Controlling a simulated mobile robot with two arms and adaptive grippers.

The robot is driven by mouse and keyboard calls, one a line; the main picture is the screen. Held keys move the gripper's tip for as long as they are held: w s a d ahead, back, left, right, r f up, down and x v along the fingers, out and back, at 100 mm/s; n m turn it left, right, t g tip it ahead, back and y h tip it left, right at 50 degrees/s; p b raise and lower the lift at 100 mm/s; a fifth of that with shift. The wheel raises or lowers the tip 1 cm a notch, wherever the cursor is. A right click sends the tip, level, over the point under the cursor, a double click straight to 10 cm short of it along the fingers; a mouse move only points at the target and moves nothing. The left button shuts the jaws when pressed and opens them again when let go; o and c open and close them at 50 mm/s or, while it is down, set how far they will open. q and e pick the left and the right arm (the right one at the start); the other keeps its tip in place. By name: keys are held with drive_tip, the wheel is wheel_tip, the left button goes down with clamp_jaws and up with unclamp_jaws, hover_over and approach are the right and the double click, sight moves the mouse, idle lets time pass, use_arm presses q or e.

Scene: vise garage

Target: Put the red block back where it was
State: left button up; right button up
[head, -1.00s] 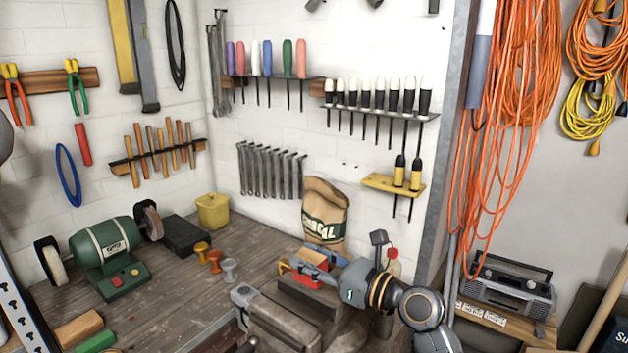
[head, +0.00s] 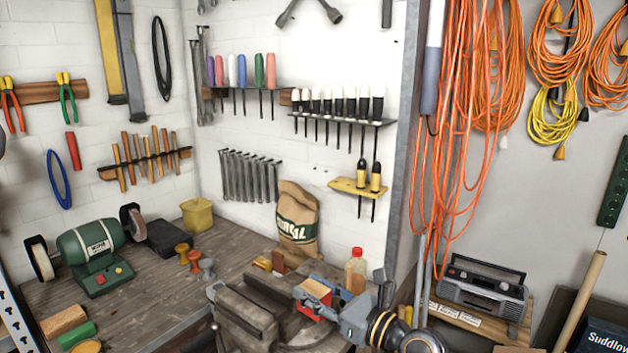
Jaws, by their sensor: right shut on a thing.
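The red block (head: 313,292) has a tan wooden-looking top and red sides. My right gripper (head: 318,298) is shut on it and holds it just right of the grey bench vise (head: 248,310), at about the height of the vise top. The gripper's blue-grey fingers hide part of the block. A tan wood block (head: 64,321) and a green block (head: 77,335) lie at the bench's front left. A round yellow piece (head: 87,346) shows at the bottom edge, partly cut off. My left gripper is not in view.
A bottle (head: 355,270) stands close behind my right gripper, and a charcoal bag (head: 298,222) leans on the wall. A green bench grinder (head: 92,250) stands at left. Small knobs (head: 195,260) stand mid-bench. The bench (head: 140,310) is bare between the blocks and vise.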

drive_tip(key=s+d+f+m+t+h, duration=0.4)
drive_tip(key=s+d+f+m+h, duration=0.1)
drive_tip(key=s+d+f, duration=0.4)
drive_tip(key=s+d+f+m+t+h, duration=0.2)
drive_tip(key=s+d+m+h, duration=0.2)
drive_tip(key=s+d+h, duration=0.4)
drive_tip(key=s+d+b, duration=0.1)
drive_tip(key=s+d, duration=0.1)
drive_tip(key=s, duration=0.4)
drive_tip(key=shift+d+m+h, duration=0.15)
drive_tip(key=shift+m+h, duration=0.15)
drive_tip(key=shift+m, duration=0.1)
drive_tip(key=shift+f, duration=0.1)
